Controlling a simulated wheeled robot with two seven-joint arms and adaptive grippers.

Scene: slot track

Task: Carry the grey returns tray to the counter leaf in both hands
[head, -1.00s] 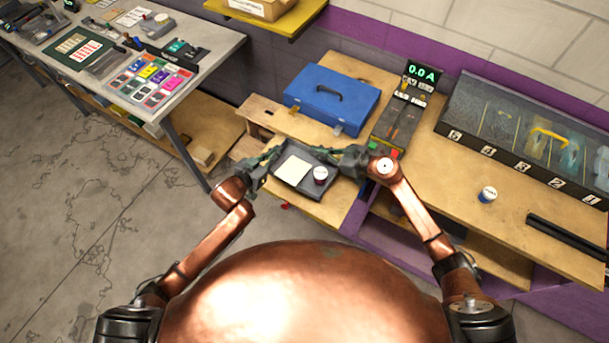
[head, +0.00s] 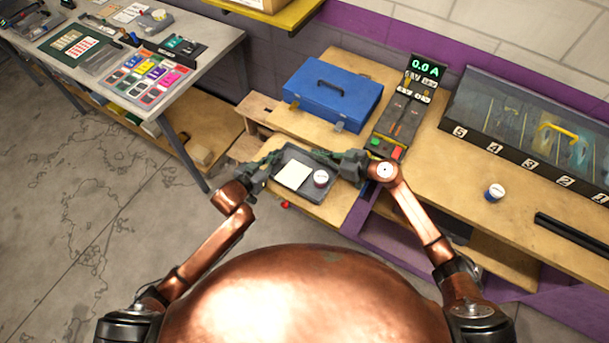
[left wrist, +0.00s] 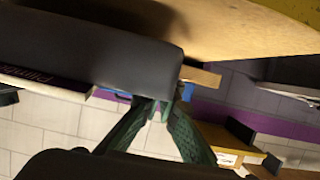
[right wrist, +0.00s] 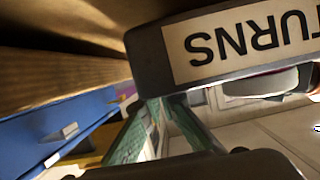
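The grey returns tray (head: 279,181) is level between my two grippers, over the pale wooden counter leaf (head: 328,210). A white card (head: 293,175) and a white-lidded dark tub (head: 321,178) are in it. My left gripper (head: 270,160) is shut on its left side; the left wrist view shows the fingers (left wrist: 160,103) meeting at the tray wall. My right gripper (head: 340,157) is shut on its right side; the right wrist view shows the fingers (right wrist: 166,103) at the wall beside the RETURNS label (right wrist: 240,40). I cannot tell whether the tray touches the leaf.
A blue case (head: 333,95) stands behind the tray. A meter unit (head: 405,110) reading 0.0 A is to its right. A numbered slot rack (head: 530,130) and another tub (head: 495,193) are on the right-hand counter. A grey table (head: 205,75) stands left, with floor between.

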